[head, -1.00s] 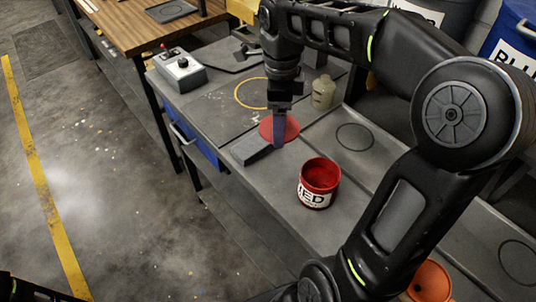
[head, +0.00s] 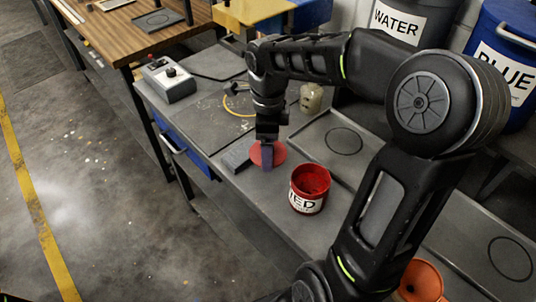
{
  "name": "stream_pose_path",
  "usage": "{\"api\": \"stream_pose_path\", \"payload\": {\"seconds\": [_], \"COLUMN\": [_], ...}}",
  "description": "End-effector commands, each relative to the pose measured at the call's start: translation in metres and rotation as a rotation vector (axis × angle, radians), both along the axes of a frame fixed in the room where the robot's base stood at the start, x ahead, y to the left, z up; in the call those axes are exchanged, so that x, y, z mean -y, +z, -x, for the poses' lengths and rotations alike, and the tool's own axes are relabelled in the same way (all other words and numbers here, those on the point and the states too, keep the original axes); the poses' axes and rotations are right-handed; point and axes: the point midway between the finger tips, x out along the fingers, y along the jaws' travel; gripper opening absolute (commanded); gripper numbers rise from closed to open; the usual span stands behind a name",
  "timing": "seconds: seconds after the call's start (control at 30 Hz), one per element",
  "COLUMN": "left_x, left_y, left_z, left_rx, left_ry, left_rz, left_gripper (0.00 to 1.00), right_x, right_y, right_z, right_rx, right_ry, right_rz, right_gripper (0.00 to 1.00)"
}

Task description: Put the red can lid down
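The red can lid (head: 280,153) is a round red disc above the grey bench top, between the grey wedge-like block and the red can. My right gripper (head: 267,160) points down at the lid, with a finger in front of it. It appears shut on the lid, but the far finger is hidden. I cannot tell whether the lid touches the bench. The open red can (head: 307,202) with a white label stands just right of the lid. My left gripper is not in view.
A grey block (head: 237,159) lies left of the lid. A grey control box (head: 169,80) stands at the back left, and a beige bottle (head: 311,97) behind the gripper. An orange container (head: 421,283) is at lower right. Bench in front of the lid is clear.

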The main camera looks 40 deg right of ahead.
Motion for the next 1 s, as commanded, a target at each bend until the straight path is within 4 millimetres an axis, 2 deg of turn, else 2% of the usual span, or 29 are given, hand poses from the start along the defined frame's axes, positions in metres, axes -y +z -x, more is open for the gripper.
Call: {"api": "stream_pose_path", "payload": {"seconds": [0.2,0.5,0.77,1.0], "left_x": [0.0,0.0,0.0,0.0], "left_y": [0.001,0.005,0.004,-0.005], "left_z": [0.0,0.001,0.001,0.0], "left_rx": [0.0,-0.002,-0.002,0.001], "left_ry": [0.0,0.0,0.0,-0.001], "left_rz": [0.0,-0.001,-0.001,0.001], "left_gripper": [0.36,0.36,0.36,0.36], "right_x": [0.0,0.0,0.0,-0.001], "right_y": [-0.003,-0.037,-0.038,-0.047], "right_z": [0.001,0.001,0.0,0.0], "right_rx": [-0.002,-0.002,0.0,-0.001], "right_ry": [0.0,0.0,0.0,0.001], "right_rz": [-0.001,-0.001,0.0,-0.001], "right_gripper": [0.44,0.44,0.44,0.44]}}
